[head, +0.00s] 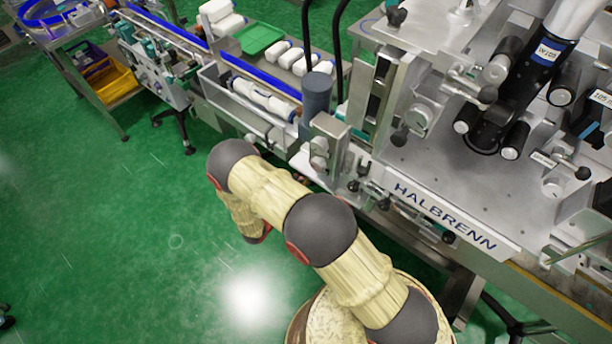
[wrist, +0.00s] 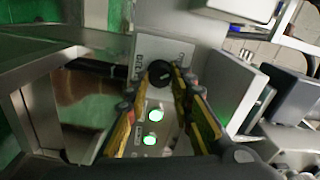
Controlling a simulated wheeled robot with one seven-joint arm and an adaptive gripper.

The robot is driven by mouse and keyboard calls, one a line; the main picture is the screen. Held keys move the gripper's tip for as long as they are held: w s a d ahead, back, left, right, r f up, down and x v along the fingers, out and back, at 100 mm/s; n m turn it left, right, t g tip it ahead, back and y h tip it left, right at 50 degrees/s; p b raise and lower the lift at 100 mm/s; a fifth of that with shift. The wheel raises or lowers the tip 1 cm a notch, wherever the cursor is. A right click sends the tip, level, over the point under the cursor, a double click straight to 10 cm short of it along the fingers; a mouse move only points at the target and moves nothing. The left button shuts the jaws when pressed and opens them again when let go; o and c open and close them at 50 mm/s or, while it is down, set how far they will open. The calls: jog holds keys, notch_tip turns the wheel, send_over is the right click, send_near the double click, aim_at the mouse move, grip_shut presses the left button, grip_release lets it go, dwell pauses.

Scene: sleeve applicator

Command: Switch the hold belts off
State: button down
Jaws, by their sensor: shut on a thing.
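A black rotary knob (wrist: 159,71) sits on a pale grey control panel (wrist: 170,35). Small lettering beside the knob is too small to read surely. My gripper (wrist: 163,82) has its two yellow-and-black fingers shut on the knob, one fingertip on each side of it. The hold belts cannot be made out in the wrist view. In the head view my arm hides the gripper and the knob.
The labelling machine marked HALBRENN (head: 445,215) fills the right side. A conveyor with a blue edge (head: 180,32) runs to the back left, with white bottles (head: 262,97) beside it. A metal box-like part (wrist: 60,70) is close left of my gripper.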

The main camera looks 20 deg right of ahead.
jog(key=shift+n, duration=0.6)
jog(key=c, duration=1.5)
grip_release()
jog(key=shift+c, duration=0.2)
jog(key=v, duration=1.2)
